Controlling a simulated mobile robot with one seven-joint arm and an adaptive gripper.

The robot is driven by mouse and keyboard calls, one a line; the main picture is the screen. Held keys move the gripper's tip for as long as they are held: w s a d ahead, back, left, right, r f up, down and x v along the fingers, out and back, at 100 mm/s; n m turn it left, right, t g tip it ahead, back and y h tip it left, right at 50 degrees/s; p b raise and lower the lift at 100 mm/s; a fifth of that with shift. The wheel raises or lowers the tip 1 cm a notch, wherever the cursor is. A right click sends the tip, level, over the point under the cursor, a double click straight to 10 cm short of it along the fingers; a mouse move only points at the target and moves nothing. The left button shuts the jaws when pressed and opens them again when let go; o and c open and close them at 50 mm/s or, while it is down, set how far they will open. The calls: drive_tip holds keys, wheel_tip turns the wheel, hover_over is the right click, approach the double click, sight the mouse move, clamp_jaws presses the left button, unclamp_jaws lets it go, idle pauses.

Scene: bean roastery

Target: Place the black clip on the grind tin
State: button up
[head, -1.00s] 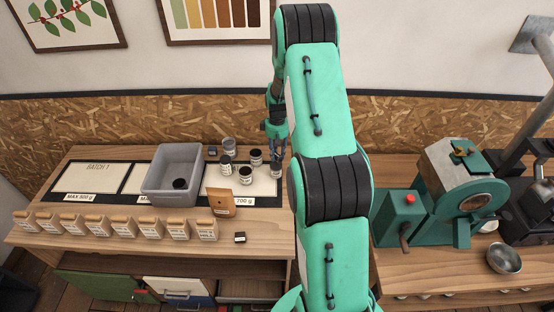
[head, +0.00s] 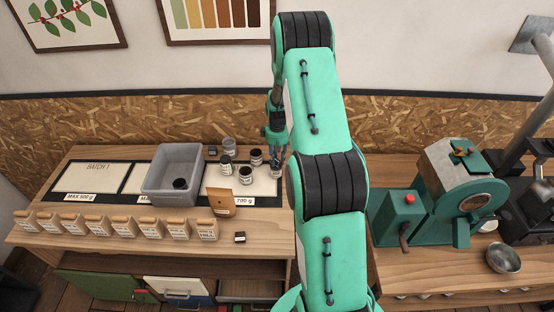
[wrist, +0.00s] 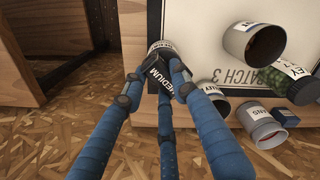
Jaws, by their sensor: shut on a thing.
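My gripper (wrist: 157,72) is shut on the black clip (wrist: 153,84), a small dark piece with "MEDIUM" in white letters. Its blue fingers close around the clip in the wrist view. A tin (wrist: 162,47), which looks like the grind tin, shows just beyond the clip, mostly hidden by clip and fingers. I cannot tell whether the clip touches its rim. In the head view my gripper (head: 276,155) points down at the right part of the board, over this tin (head: 276,171), beside my arm. The clip is too small to make out there.
Near my gripper stand an open tin (wrist: 238,42), a dark-lidded jar (wrist: 300,90) and another labelled tin (wrist: 262,130).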

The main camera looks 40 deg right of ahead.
sight(277, 159)
drive_tip(key=shift+f, duration=0.2)
drive_tip(key=o, duration=0.8)
drive_tip(key=shift+r, duration=0.2)
wheel_tip(277, 159, up, 12)
idle(0.4)
drive_tip(key=shift+r, duration=0.1)
